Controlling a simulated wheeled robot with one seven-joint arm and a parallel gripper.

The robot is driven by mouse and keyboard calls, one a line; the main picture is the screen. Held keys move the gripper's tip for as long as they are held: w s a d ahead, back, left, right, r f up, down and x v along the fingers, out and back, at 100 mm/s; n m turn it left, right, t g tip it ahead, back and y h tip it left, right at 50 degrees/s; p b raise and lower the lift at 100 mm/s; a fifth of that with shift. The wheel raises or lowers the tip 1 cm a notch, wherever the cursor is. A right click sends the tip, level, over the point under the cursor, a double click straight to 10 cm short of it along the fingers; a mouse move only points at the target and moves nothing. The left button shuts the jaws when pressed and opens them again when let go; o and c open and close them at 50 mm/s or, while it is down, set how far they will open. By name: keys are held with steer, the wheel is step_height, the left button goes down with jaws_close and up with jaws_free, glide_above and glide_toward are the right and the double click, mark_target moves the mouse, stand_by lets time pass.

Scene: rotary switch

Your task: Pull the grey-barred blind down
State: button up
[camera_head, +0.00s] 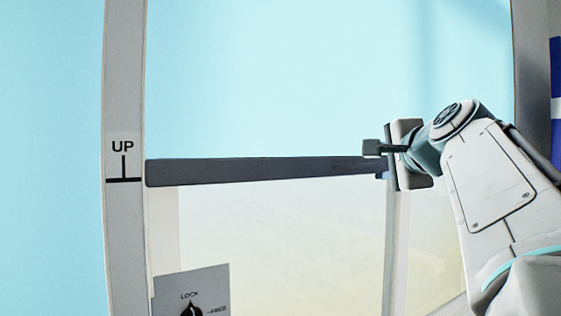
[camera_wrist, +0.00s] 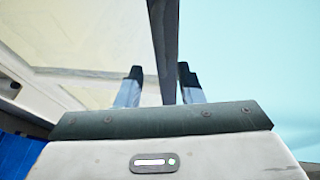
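The blind's dark grey bar (camera_head: 265,171) runs almost level across the frame, close to the height of the line under the "UP" label. The area above it is pale blue and the area below is cream. My gripper (camera_head: 376,160) is at the bar's right end, one finger above it and one below. In the wrist view the bar (camera_wrist: 166,45) passes between the two fingers of my gripper (camera_wrist: 162,80). A gap shows on each side of the bar, so the gripper is open around it.
The "UP" label (camera_head: 123,158) is on the pale left post. A grey plate (camera_head: 215,285) with a black knob (camera_head: 192,311) and the word "LOCK" is at the lower left. A dark blue object (camera_head: 556,80) stands at the right edge. The space beneath the bar looks clear.

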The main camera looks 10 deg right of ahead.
mark_target(368, 166)
steer(key=w, duration=0.2)
steer(key=w+f+p, duration=0.1)
steer(key=w, duration=0.4)
steer(key=shift+w+d+f+p, duration=0.15)
steer(key=shift+d+p, duration=0.1)
steer(key=shift+p, duration=0.15)
jaws_close()
